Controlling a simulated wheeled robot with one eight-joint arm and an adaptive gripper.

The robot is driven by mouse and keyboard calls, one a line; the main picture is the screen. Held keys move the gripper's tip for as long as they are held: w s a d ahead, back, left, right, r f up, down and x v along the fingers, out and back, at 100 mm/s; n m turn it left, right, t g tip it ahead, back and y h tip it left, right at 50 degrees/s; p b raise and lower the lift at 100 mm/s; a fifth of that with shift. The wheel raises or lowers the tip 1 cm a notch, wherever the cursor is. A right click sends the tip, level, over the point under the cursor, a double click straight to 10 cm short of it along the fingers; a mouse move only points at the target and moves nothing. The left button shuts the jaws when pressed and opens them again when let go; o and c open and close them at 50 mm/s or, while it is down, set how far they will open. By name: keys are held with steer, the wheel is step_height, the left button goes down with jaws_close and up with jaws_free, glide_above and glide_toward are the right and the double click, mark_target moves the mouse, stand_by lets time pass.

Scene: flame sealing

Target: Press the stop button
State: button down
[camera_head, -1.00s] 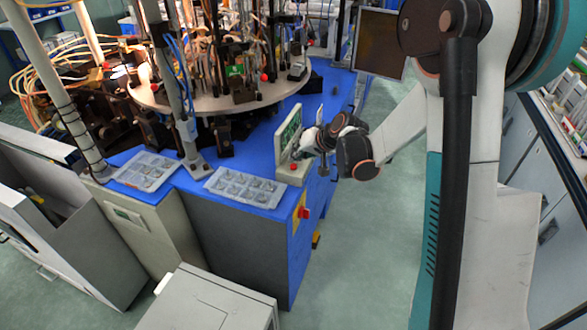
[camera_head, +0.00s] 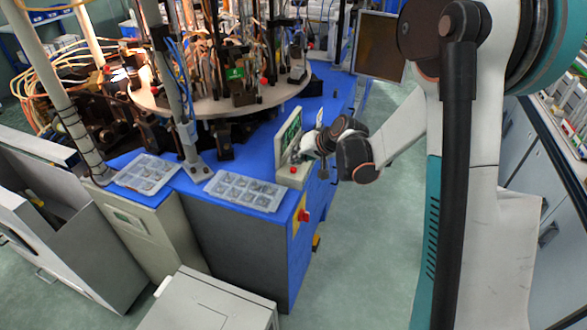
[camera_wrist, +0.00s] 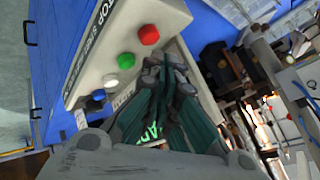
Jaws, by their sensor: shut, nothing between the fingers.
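A pale control box (camera_wrist: 128,27) carries a red button (camera_wrist: 149,34), a green button (camera_wrist: 126,60) and a white button (camera_wrist: 110,81) in a row. Partly cut-off lettering that seems to read STOP is beside the red button's end of the row. My gripper (camera_wrist: 165,58) is shut and empty, with its fingertips close to the red and green buttons; I cannot tell whether they touch. In the head view the box (camera_head: 292,178) stands at the blue table's edge, with a red button (camera_head: 293,169) showing. My gripper (camera_head: 304,146) is just above it, beside the upright screen.
The blue machine table (camera_head: 258,150) holds a round turntable (camera_head: 270,98) with fixtures and two part trays (camera_head: 245,190). A separate red knob (camera_head: 304,214) on a yellow plate is on the table's side. Green floor (camera_head: 365,250) is open at right.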

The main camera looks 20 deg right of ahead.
steer(key=shift+f, duration=0.15)
steer(key=shift+f+b, duration=0.3)
steer(key=shift+b, duration=0.1)
steer(key=shift+f+b, duration=0.45)
steer(key=shift+f, duration=0.05)
stand_by(0.8)
steer(key=shift+r, duration=0.15)
steer(key=shift+r+p, duration=0.6)
steer(key=shift+r, duration=0.2)
steer(key=shift+r+p, duration=1.65)
steer(key=shift+r, duration=0.85)
